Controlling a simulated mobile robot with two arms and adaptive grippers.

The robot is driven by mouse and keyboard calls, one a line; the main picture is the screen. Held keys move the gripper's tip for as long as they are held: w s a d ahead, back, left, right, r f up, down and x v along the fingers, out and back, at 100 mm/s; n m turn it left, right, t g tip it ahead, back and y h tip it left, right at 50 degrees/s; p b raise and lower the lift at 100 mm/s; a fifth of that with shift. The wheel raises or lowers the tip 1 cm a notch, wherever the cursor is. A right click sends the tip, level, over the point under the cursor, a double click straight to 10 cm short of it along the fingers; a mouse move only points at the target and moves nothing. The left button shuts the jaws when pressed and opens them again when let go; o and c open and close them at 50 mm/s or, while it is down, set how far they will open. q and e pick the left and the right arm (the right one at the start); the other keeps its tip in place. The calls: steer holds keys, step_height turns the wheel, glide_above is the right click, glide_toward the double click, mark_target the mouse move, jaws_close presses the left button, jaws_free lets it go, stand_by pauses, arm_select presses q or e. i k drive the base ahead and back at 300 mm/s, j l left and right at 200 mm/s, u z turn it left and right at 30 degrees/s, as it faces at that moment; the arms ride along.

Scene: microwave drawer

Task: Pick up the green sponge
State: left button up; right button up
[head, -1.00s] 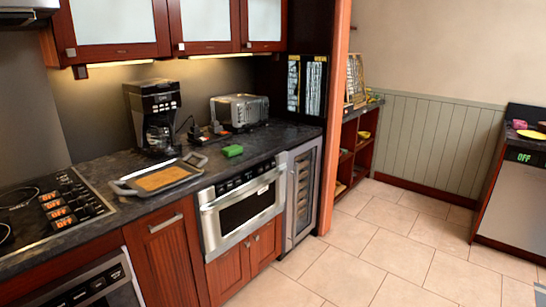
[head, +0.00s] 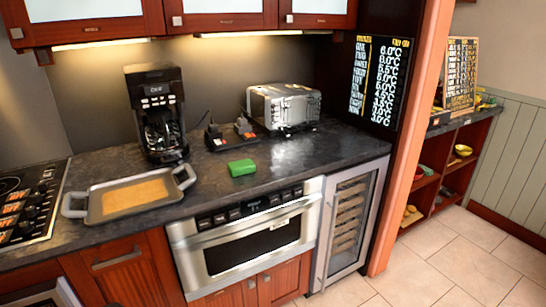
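The green sponge (head: 242,167) lies flat on the dark countertop (head: 215,185), above the microwave drawer (head: 250,240) and close to the counter's front edge. It is right of the grey baking tray and in front of the toaster. Nothing covers it. Neither of my grippers shows in the head view.
A grey tray with a tan board (head: 133,194) lies left of the sponge. A black coffee maker (head: 158,112) and a silver toaster (head: 284,106) stand behind, with a small dark stand (head: 228,132) between them. A stove (head: 30,205) is at far left. Floor (head: 470,250) is clear at right.

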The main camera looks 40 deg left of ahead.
mark_target(239, 168)
steer(key=i+u, duration=0.4)
steer(key=i+l+u, duration=0.2)
steer(key=u, duration=0.25)
steer(key=i+l+u, duration=0.4)
steer(key=k+j, duration=0.05)
steer(key=j, duration=0.05)
